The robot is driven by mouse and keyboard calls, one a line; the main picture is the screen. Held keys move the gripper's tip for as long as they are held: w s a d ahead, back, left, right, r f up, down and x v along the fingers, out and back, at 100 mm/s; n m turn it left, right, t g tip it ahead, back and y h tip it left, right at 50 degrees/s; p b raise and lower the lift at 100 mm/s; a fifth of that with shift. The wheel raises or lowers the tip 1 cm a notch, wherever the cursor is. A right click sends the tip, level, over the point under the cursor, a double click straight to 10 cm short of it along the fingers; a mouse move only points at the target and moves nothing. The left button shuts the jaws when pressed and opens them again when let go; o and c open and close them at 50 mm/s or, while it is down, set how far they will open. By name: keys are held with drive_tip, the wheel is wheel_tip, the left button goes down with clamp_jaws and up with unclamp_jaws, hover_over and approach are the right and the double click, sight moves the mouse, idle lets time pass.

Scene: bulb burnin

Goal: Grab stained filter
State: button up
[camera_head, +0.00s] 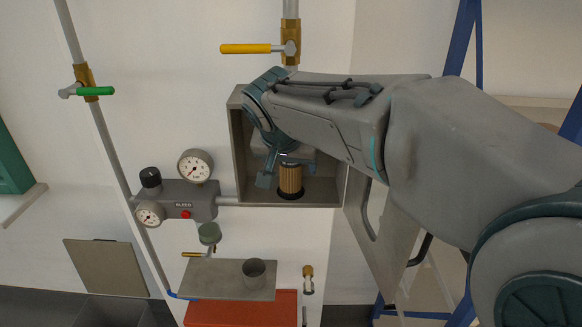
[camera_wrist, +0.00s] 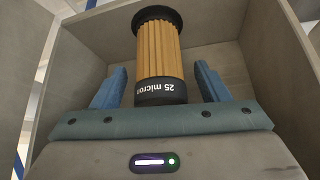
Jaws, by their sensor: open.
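The filter (camera_head: 290,181) is a tan-brown pleated cylinder with black end caps. It stands in an open grey box on the wall. In the wrist view the filter (camera_wrist: 158,50) shows "25 micron" on its near cap. My gripper (camera_wrist: 161,72) is open, with one blue finger on each side of the filter. Gaps show between the fingers and the filter, so I see no grip on it. In the head view my gripper (camera_head: 287,176) is inside the box, and my arm hides part of the box and the filter's upper end.
The grey box (camera_head: 241,150) has walls close around my gripper, and its door (camera_head: 385,235) hangs open at the lower right. A gauge block (camera_head: 180,200) is to the left. A shelf (camera_head: 225,280) below holds a grey cup (camera_head: 254,270). A yellow-handled valve (camera_head: 246,48) is above.

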drive_tip(key=c, duration=1.1)
drive_tip(key=shift+b, duration=0.55)
